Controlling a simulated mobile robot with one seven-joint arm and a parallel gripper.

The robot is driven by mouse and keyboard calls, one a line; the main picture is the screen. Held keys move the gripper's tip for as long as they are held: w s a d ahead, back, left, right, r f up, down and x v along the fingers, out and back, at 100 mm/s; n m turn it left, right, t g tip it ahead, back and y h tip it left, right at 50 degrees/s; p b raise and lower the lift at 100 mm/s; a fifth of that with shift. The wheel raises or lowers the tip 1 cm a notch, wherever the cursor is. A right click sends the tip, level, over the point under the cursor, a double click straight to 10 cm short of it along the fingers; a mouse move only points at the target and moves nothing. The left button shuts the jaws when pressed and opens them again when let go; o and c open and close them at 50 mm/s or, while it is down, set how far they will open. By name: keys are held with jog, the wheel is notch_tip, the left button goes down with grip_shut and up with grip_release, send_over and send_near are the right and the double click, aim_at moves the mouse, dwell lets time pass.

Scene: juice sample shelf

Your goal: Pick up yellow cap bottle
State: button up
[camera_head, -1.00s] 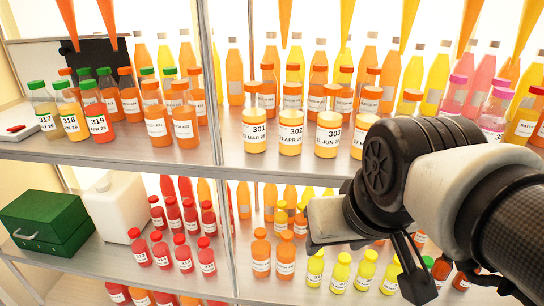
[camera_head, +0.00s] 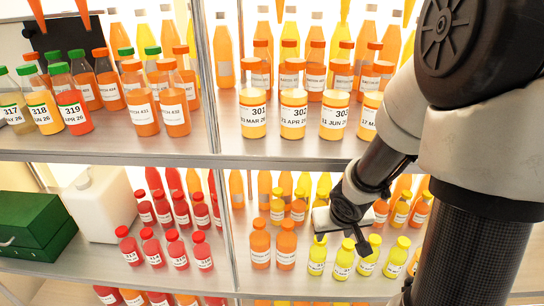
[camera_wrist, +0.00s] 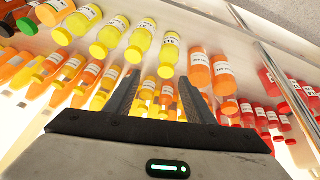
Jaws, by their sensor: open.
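Several small yellow bottles with yellow caps stand in a front row on the lower shelf. In the head view they include one at the left (camera_head: 318,256), one beside it (camera_head: 344,260) and one further right (camera_head: 396,258). My gripper (camera_head: 345,232) is at this row, in front of or just above the bottles; its depth is hard to judge. In the wrist view my gripper (camera_wrist: 160,86) is open, with nothing held between its fingers. Yellow bottles (camera_wrist: 139,42) show beyond the fingers, and further yellow-capped bottles (camera_wrist: 148,88) show in the gap between them.
Orange bottles (camera_head: 261,243) stand left of the yellow row and red bottles (camera_head: 152,247) further left. The upper shelf (camera_head: 200,148) with labelled bottles (camera_head: 293,114) lies above my gripper. A metal post (camera_head: 228,215) divides the lower shelf. A white jug (camera_head: 98,215) and green box (camera_head: 35,225) stand left.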

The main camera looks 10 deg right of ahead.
jog(key=b, duration=0.1)
send_near(320, 253)
jog(key=shift+y, duration=0.4)
jog(key=b+x, duration=0.2)
jog(key=x, duration=0.1)
jog(key=b+x, duration=0.2)
jog(key=x, duration=0.1)
jog(key=b+x, duration=0.3)
jog(key=shift+w+d+f, duration=0.1)
jog(key=shift+d+f, duration=0.1)
jog(key=shift+d, duration=0.2)
jog(key=shift+b+x, duration=1.7)
jog(key=shift+x, duration=1.3)
jog(key=shift+w+d+r, duration=0.1)
jog(key=shift+w, duration=0.05)
jog(key=c, duration=0.9)
jog(key=shift+r, duration=0.1)
